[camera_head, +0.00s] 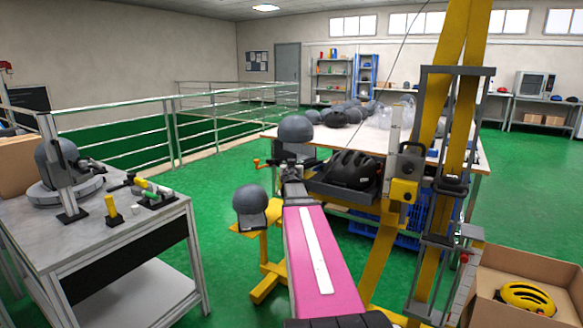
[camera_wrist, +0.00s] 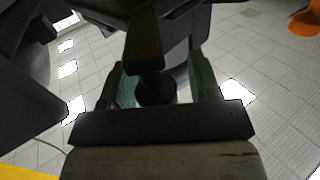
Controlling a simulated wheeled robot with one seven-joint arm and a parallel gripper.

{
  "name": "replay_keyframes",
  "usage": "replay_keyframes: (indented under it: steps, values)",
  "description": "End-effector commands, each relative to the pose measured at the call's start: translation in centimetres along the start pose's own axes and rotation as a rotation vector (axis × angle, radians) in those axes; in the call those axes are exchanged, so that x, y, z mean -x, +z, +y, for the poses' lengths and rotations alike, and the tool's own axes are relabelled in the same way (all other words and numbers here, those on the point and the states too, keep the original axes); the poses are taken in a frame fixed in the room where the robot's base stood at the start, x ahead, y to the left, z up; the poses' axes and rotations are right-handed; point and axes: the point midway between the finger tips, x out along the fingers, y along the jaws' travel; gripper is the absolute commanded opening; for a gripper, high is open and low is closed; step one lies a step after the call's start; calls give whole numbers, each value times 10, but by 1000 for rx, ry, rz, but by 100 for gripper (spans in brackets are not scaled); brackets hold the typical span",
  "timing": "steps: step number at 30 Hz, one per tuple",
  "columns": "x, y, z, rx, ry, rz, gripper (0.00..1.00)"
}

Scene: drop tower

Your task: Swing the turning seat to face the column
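The yellow column (camera_head: 455,90) of the drop tower stands right of centre, with a grey carriage (camera_head: 405,165) on its near side. Left of it a dark tray-like holder (camera_head: 345,193) carries a black helmet (camera_head: 350,170). A grey headform (camera_head: 296,130) shows just beyond the end of my arm; I cannot tell which part is the turning seat or which way it faces. My gripper (camera_head: 292,172) is near this headform, partly hidden by my pink arm. In the wrist view its green fingers (camera_wrist: 160,85) stand apart around a dark knob-like part (camera_wrist: 157,90); whether they press on it is unclear.
Another grey headform (camera_head: 249,205) rests on a yellow stand (camera_head: 265,245) left of my arm. A grey workbench (camera_head: 110,230) with tools is at the left. A box (camera_head: 500,315) with a yellow helmet (camera_head: 527,298) is at lower right. A table (camera_head: 385,140) stands behind.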

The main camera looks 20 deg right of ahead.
Motion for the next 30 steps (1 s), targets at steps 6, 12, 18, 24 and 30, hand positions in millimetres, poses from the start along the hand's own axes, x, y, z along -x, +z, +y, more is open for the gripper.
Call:
replay_keyframes:
  steps: [6,12,18,24,30]
  values:
    - [0,0,0,0,1,0,56]
    - [6,0,0,0,1,0,56]
    - [31,0,0,0,1,0,56]
    - [70,0,1,0,1,0,56]
    - [100,0,0,0,0,0,56]
